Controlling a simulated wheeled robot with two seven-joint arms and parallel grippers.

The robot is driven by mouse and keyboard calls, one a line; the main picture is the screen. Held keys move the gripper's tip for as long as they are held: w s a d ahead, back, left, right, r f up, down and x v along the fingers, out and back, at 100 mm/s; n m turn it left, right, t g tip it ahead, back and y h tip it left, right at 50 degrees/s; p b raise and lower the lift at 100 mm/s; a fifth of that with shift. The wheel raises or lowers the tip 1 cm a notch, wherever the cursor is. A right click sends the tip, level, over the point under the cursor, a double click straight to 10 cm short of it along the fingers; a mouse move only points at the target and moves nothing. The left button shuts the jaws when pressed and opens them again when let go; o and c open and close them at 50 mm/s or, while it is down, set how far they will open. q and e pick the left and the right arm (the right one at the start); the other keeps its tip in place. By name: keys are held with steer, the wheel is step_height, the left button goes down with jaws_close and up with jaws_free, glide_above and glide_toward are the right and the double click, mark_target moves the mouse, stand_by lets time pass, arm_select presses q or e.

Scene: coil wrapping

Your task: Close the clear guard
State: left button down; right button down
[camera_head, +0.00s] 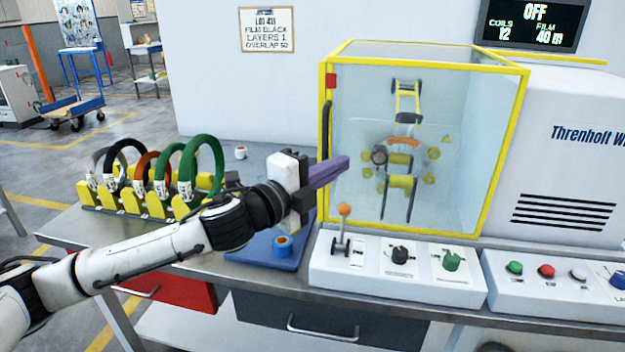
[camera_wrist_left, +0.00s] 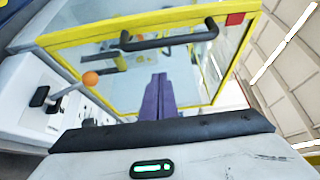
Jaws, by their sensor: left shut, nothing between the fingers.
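The clear guard (camera_head: 435,67) is a see-through box with a yellow frame around the wrapping parts. Its front frame appears down across the front; I cannot tell whether a small gap is left. A black handle (camera_head: 327,130) runs up its left edge; it also shows in the left wrist view (camera_wrist_left: 170,37). My left gripper (camera_head: 347,161) has its purple fingers shut and empty, pointing at the guard's front near the left edge, beside the handle's lower end. The fingers also show in the left wrist view (camera_wrist_left: 159,78). Contact with the panel cannot be told. My right gripper is not in view.
A control panel with an orange-knobbed lever (camera_head: 344,210) stands below the guard. A button box (camera_head: 550,285) is to its right. Several coils sit on a yellow rack (camera_head: 130,200) at left. A blue stand (camera_head: 262,250) holds a small roll near my arm.

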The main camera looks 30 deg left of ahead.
arm_select(q)
steer(key=b+v, duration=0.2)
steer(key=v, duration=0.6)
steer(key=shift+d, duration=0.1)
steer(key=s+d+f+n+g+y, duration=0.15)
steer(key=f+n, duration=0.35)
steer(key=f, duration=0.7)
steer(key=s+d+f+n+g, duration=0.1)
steer(key=s+f+n+g, duration=0.25)
steer(key=f, duration=0.95)
steer(key=s+d+f+n+g, duration=0.2)
steer(key=s+d+f+n, duration=0.3)
steer(key=s+f, duration=0.4)
steer(key=s+d+f+n+g, duration=0.2)
steer(key=s+d+f+n, duration=0.2)
steer(key=s+f, duration=0.5)
step_height(320, 180, down, 2)
steer(key=shift+d+f+n, duration=0.25)
steer(key=shift+d+n, duration=0.1)
steer(key=shift+d, duration=0.3)
steer(key=shift+w, duration=0.15)
